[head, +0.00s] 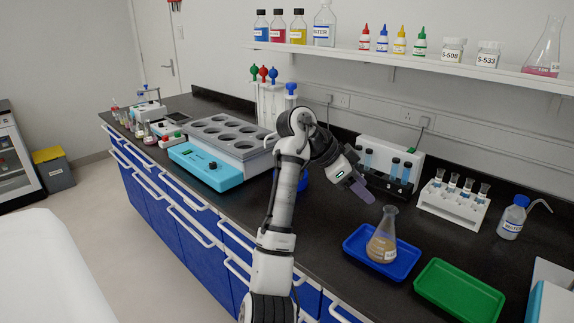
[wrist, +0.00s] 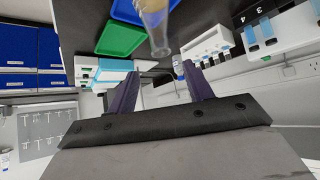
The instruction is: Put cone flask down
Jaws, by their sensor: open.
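The cone flask (head: 382,243) is clear glass with brown contents and a label. It stands upright in the blue tray (head: 352,246) on the black bench. My gripper (head: 362,191) is behind and to the upper left of the flask in the head view, apart from it. In the wrist view my gripper (wrist: 160,90) is open, with nothing between its two dark fingers. The flask (wrist: 154,30) shows there beyond the fingers, near the top edge, partly cut off.
A green tray (head: 458,291) lies empty to the right of the blue tray. A white rack of vials (head: 452,205) and a water bottle (head: 512,217) stand behind the trays. A white device with tubes (head: 389,168) stands behind my gripper. A shelf (head: 450,69) runs above.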

